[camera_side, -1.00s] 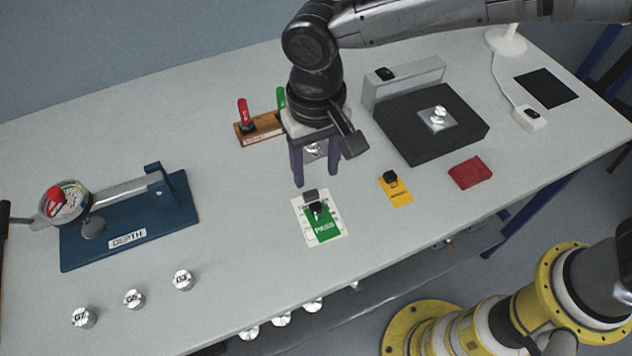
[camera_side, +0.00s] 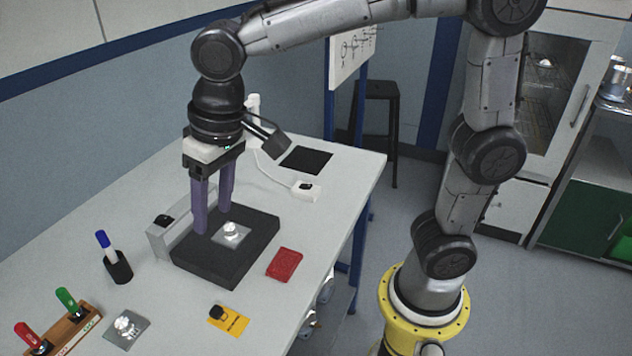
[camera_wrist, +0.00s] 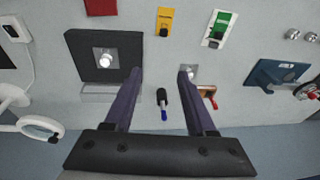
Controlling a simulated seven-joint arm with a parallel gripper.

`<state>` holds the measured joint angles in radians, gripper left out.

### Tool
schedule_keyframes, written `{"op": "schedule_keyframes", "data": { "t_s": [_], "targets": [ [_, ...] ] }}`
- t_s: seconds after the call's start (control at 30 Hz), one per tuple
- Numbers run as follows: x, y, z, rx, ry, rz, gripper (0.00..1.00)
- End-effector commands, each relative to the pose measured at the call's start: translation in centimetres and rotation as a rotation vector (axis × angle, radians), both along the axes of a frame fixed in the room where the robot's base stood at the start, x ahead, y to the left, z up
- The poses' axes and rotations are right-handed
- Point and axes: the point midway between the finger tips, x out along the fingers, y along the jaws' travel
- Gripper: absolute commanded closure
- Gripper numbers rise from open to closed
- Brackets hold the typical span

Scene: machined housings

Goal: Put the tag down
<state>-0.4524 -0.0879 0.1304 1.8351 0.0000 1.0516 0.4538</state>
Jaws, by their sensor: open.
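The green tag (camera_wrist: 221,27) lies on its white card at the top of the wrist view, with a dark block at its lower end. It is outside the side view. A yellow tag (camera_side: 229,320) with a black block lies flat on the table; it also shows in the wrist view (camera_wrist: 168,17). My gripper (camera_side: 213,218) is open, with nothing between its purple fingers, and appears in the side view in front of the black block's left part. In the wrist view the fingers (camera_wrist: 161,70) point at bare table, apart from both tags.
A black block (camera_side: 257,256) carries a small metal part.

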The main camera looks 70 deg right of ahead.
Motion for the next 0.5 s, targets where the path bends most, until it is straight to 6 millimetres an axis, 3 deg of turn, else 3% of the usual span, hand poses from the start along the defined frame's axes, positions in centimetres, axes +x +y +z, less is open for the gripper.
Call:
{"op": "schedule_keyframes", "data": {
  "t_s": [0.03,0.2,0.33,0.5],
  "targets": [
    [-1.5,-2.8,0.8,0.005,-0.037,-0.013,0.44],
    [-6.9,-9.6,1.3,-0.009,-0.150,-0.020,0.44],
    [-11.0,-12.9,0.3,-0.039,-0.225,-0.024,0.44],
    [-14.3,-15.0,-1.3,-0.076,-0.284,-0.025,0.44]
  ]
}}
